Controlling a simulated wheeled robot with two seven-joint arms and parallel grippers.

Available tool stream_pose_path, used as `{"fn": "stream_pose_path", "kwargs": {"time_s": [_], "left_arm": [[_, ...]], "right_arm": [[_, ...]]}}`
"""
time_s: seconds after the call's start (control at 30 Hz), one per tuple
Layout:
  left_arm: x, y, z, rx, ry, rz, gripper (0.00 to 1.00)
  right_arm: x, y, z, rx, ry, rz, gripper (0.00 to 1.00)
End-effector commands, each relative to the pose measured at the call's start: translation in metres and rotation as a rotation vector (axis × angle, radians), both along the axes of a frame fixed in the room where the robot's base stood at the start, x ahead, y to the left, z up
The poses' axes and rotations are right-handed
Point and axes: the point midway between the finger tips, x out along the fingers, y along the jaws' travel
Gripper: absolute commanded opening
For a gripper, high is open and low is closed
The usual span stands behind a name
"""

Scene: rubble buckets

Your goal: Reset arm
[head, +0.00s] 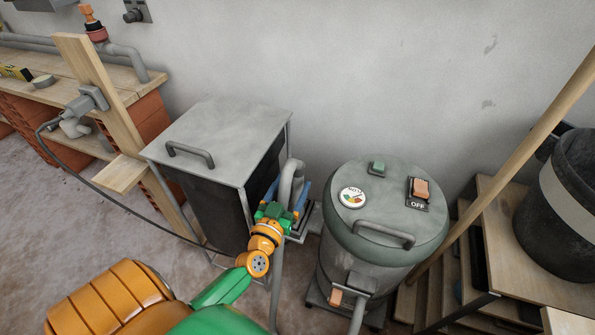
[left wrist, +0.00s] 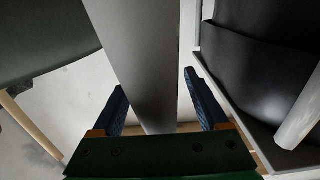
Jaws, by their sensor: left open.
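My left arm comes in from the bottom left of the head view, with a green and orange forearm. My left gripper (head: 288,193) is at the gap between the grey box and the round grey drum. It is open. My right gripper is not in view.
The grey box (head: 215,140) with a lid handle stands left of the gripper. The drum (head: 385,215) with a gauge and OFF switch stands right. A wooden pole (head: 520,150), wooden steps (head: 500,250) and a black bucket (head: 565,200) are farther right. A workbench (head: 60,65) is back left.

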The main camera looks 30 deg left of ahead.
Motion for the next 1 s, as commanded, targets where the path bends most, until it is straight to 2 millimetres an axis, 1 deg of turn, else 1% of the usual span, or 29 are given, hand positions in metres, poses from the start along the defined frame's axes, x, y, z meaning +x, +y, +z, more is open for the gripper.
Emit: {"fn": "stream_pose_path", "kwargs": {"time_s": [0.1, 0.43, 0.47, 0.5, 0.53, 0.57, 0.63, 0.67, 0.7, 0.77, 0.8, 0.87, 0.9, 0.97, 1.0], "left_arm": [[-0.005, -0.002, 0.000, -0.001, 0.000, -0.001, 0.77], [-0.005, -0.002, -0.001, 0.000, 0.001, -0.001, 0.77], [-0.005, -0.002, -0.003, 0.000, 0.007, -0.004, 0.77], [-0.006, -0.005, -0.012, 0.001, 0.031, -0.014, 0.77], [-0.008, -0.009, -0.023, 0.001, 0.061, -0.028, 0.77], [-0.011, -0.013, -0.038, 0.002, 0.101, -0.045, 0.77], [-0.026, -0.029, -0.088, -0.001, 0.245, -0.105, 0.77], [-0.037, -0.037, -0.115, -0.004, 0.325, -0.134, 0.77], [-0.056, -0.049, -0.152, -0.010, 0.439, -0.175, 0.77], [-0.090, -0.064, -0.201, -0.022, 0.610, -0.226, 0.77], [-0.115, -0.073, -0.229, -0.029, 0.718, -0.253, 0.77], [-0.154, -0.082, -0.263, -0.037, 0.867, -0.286, 0.77], [-0.180, -0.087, -0.282, -0.039, 0.961, -0.302, 0.77], [-0.219, -0.092, -0.305, -0.040, 1.091, -0.321, 0.77], [-0.244, -0.095, -0.316, -0.039, 1.172, -0.330, 0.77]], "right_arm": [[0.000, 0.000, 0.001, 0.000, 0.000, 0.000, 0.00], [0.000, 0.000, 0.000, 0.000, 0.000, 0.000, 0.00], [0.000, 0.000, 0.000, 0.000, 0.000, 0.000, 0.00], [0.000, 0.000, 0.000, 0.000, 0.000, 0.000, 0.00], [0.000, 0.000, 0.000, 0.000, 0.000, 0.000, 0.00], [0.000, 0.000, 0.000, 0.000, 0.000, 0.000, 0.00], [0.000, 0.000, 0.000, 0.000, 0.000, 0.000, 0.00], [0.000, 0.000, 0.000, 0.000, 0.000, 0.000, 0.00], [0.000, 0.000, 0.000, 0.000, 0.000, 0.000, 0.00], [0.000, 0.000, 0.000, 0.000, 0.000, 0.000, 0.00], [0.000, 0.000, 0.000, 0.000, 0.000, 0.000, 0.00], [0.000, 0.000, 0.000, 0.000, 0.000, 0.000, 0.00], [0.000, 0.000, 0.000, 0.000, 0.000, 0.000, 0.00], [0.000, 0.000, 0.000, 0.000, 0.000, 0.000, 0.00], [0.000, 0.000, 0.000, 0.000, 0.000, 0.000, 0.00]]}}
